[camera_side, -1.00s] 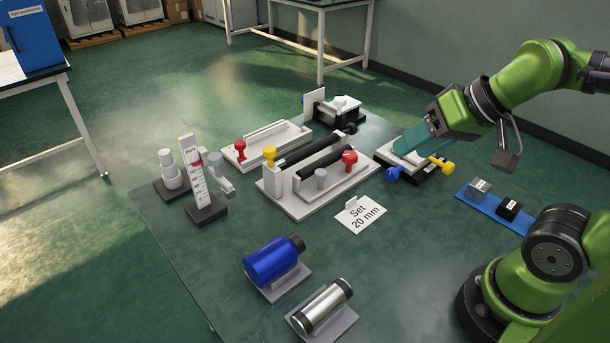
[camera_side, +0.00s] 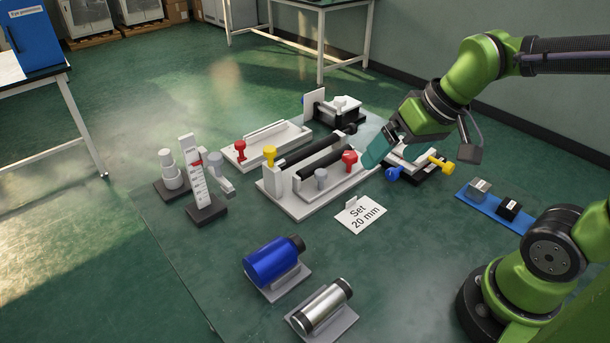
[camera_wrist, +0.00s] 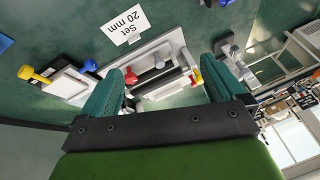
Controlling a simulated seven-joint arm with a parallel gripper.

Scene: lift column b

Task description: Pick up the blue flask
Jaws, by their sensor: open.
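The blue flask (camera_side: 272,262) lies on its side on a small grey cradle (camera_side: 284,289) at the front of the work surface in the side view. Its dark cap points right and back. My gripper (camera_side: 374,154) is up and behind it, over the area by the blue and yellow knobs, well apart from the flask. In the wrist view my gripper (camera_wrist: 160,88) shows two teal fingers spread wide with nothing held between them. The flask does not show in the wrist view.
A silver cylinder (camera_side: 323,308) lies on a cradle right of the flask. A "Set 20 mm" card (camera_side: 361,214) and a white fixture with knobs (camera_side: 315,205) stand between flask and gripper. A scale stand (camera_side: 207,212) is at left. A blue strip (camera_side: 490,211) holds small blocks.

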